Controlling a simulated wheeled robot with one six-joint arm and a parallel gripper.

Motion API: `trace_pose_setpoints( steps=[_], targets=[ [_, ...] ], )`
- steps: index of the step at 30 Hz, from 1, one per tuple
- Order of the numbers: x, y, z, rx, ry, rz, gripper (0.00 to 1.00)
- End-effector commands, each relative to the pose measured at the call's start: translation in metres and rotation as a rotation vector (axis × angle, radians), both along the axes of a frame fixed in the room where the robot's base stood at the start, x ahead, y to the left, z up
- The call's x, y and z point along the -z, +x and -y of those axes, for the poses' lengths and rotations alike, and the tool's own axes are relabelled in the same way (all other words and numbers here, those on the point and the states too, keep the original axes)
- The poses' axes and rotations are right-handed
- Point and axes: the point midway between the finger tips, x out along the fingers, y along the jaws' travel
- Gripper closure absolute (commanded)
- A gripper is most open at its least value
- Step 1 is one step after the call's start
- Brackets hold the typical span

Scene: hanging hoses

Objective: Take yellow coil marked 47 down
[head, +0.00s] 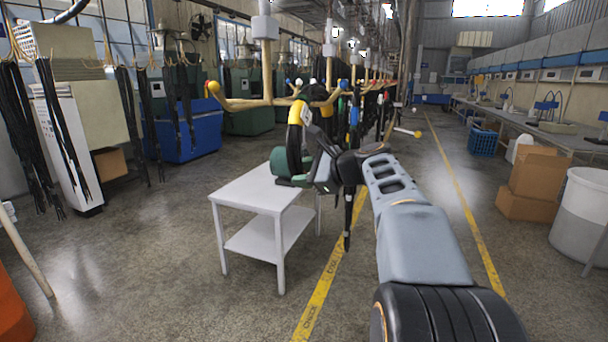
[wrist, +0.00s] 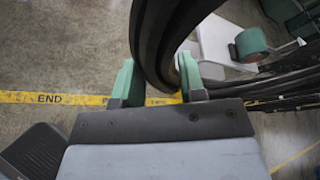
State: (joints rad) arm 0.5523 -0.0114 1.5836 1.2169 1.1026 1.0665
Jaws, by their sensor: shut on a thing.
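A black hose coil with a yellow band (head: 295,114) and a pale tag (head: 307,115) is upright in the head view, beside the hook arms. I cannot read its number or tell whether it still touches a hook. My gripper (head: 296,180) is at the coil's lower part. In the wrist view the black hose (wrist: 158,40) runs between the green fingers of my gripper (wrist: 158,84), which is shut on it. The coil's lower end is partly hidden by my gripper in the head view.
A white two-level table (head: 245,191) stands just left of my gripper, with a green roll (head: 281,160) on it. A yellow-tipped hook arm (head: 240,102) sticks out at left. Several black hoses hang behind. Cardboard boxes (head: 540,174) stand at right. The marked floor is clear.

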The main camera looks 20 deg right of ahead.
Motion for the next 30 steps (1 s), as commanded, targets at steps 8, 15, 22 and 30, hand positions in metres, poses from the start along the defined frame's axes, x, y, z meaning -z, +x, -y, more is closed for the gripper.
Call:
trace_pose_setpoints(
  steps=[8,15,22,30],
  targets=[
    [-0.054,-0.024,0.016,0.005,-0.006,0.010,1.00],
    [-0.089,-0.062,0.041,0.007,-0.004,0.007,1.00],
    [-0.107,-0.095,0.061,0.005,-0.003,0.006,1.00],
    [-0.117,-0.115,0.073,0.002,-0.003,0.006,1.00]
  ],
)
